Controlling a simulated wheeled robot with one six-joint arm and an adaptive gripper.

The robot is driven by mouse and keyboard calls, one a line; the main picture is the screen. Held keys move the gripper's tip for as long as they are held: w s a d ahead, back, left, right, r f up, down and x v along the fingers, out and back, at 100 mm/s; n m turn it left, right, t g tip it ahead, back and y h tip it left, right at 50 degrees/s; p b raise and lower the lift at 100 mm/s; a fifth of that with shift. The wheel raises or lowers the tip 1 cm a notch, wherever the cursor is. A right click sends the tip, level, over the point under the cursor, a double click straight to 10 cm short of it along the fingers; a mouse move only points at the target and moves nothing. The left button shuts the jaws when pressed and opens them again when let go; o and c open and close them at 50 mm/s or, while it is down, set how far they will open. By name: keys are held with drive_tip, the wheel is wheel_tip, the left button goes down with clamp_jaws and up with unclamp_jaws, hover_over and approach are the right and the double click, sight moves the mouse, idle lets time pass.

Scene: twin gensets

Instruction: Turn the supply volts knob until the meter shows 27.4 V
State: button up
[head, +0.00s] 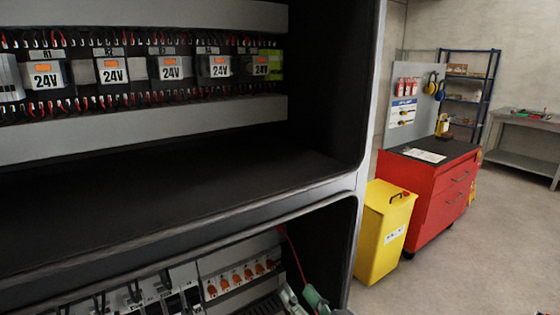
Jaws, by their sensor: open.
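I do not make out the supply volts knob or its meter in the head view. The open cabinet (370,90) fills the left and middle of the picture. In its upper bay is a row of relays marked 24V, such as this 24V relay (171,68). The relay at the right end (262,67) has a yellow-green side. My gripper is not recognisable in this view.
A black shelf (180,180) lies below the relays. The lower bay holds a panel with several orange switches (236,281) and a red wire. Right of the cabinet stand a yellow bin (384,232) and a red tool cabinet (437,200). Open floor (490,260) lies beyond.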

drive_tip(key=s+d+f+m+h, duration=0.1)
drive_tip(key=s+d+f+h, duration=0.1)
drive_tip(key=s+d+f, duration=0.45)
drive_tip(key=s+d+f+h, duration=0.35)
drive_tip(key=s+f, duration=0.45)
drive_tip(key=f, duration=0.4)
drive_tip(key=s+d+f+n+h, duration=0.1)
drive_tip(key=s+d+f, duration=0.1)
drive_tip(key=s, duration=1)
drive_tip(key=s+d+f+g+h, duration=0.1)
drive_tip(key=s+d, duration=0.2)
drive_tip(key=s, duration=0.9)
drive_tip(key=shift+f+n, duration=0.35)
drive_tip(key=shift+n, duration=0.05)
drive_tip(key=shift+s, duration=0.1)
